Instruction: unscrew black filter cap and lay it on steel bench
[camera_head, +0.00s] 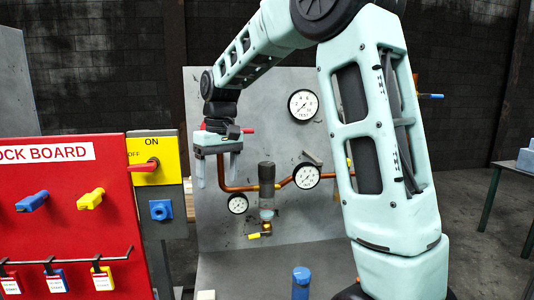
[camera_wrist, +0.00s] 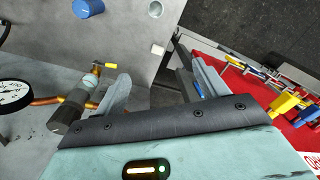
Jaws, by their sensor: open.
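The black filter cap (camera_head: 267,172) sits on top of the upright filter (camera_head: 266,202), in the copper pipe line on the grey panel. In the wrist view the cap (camera_wrist: 65,127) shows at the left, outside my fingers. My gripper (camera_head: 216,184) is open and empty, pointing down, left of the cap and at about its height in the head view. Both fingers of my gripper (camera_wrist: 157,67) show in the wrist view with nothing between them. The steel bench (camera_head: 235,275) lies below the panel; part of it is hidden by my arm.
Pressure gauges (camera_head: 303,104) and copper pipe (camera_head: 237,188) surround the filter. A yellow-handled drain valve (camera_head: 254,235) sits below it. A blue cylinder (camera_head: 301,283) and a pale block (camera_head: 206,295) stand on the bench. A red lock board (camera_head: 65,220) and a switch box (camera_head: 155,158) stand at left.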

